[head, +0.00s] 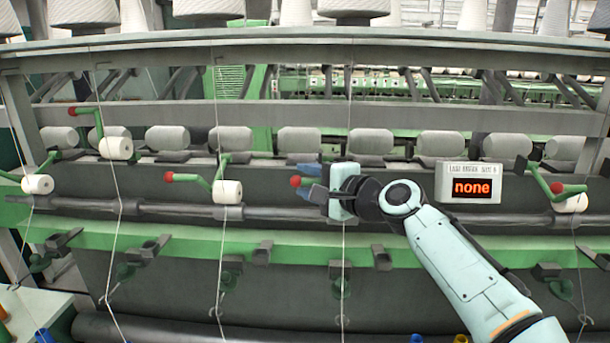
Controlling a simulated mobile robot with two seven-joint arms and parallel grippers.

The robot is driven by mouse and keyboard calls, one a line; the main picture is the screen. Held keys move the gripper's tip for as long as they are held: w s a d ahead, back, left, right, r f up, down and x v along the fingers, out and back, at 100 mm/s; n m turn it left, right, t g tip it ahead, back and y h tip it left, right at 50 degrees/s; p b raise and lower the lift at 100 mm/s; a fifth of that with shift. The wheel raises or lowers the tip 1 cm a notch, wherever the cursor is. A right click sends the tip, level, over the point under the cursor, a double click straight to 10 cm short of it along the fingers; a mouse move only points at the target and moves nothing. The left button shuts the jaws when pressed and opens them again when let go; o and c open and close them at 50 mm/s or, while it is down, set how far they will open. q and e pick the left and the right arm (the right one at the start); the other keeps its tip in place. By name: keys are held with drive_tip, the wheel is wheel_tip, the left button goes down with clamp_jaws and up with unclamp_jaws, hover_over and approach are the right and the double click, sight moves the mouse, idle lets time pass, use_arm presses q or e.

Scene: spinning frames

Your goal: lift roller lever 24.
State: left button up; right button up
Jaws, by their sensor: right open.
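My right gripper (308,182) reaches in from the lower right to the middle of the machine. Its two blue fingers are open, one above and one below a red lever knob (296,181). I cannot tell whether they touch it. The rest of that lever and its roller are hidden behind the gripper. No lever number is readable, so I cannot confirm which is 24. To its left, another lever has a red knob (170,177) and a white roller (228,191). My left gripper is not in view.
A small display (468,182) right of my gripper reads "none". Another red-knobbed lever (557,188) is at the far right. A lever at upper left has its red knob (72,111) raised. Thin yarns hang vertically, one close to my gripper. A grey bar (270,214) runs across below.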

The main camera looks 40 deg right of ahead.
drive_tip(key=shift+w+f, duration=0.1)
drive_tip(key=shift+w, duration=0.6)
clamp_jaws()
